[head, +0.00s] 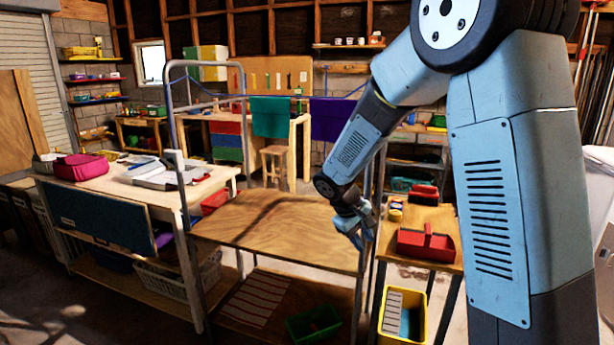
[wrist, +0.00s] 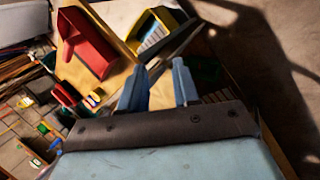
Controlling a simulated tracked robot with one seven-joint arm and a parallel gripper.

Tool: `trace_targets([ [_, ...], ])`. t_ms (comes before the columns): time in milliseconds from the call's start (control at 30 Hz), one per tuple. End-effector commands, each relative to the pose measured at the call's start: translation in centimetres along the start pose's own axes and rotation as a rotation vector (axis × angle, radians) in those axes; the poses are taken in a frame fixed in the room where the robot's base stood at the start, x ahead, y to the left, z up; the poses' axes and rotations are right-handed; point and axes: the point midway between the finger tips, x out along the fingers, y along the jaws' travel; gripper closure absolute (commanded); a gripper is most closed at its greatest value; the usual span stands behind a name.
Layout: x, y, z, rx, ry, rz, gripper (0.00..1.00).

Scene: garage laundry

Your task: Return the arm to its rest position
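My arm reaches down from the upper right in the head view. My gripper (head: 358,236) hangs over the right end of a wooden cart top (head: 290,225), close to the cart's right metal post. In the wrist view my gripper (wrist: 159,78) shows two blue fingers standing apart, with nothing held between them. A dark bar passes behind the fingers there; I cannot tell whether they touch it. A purple cloth (head: 331,124) and a teal cloth (head: 271,116) hang behind the cart. My arm hides part of the background on the right.
A yellow bin (head: 403,315) stands below.

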Motion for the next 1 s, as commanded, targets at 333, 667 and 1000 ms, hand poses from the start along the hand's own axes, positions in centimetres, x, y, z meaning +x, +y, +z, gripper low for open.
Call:
trace_targets([
  [333,-6.5,3.3,8.0,0.200,0.081,-0.086,0.68],
  [667,-11.2,4.1,15.6,0.370,0.171,-0.163,0.68],
  [1000,-15.0,2.9,22.9,0.528,0.283,-0.232,0.68],
])
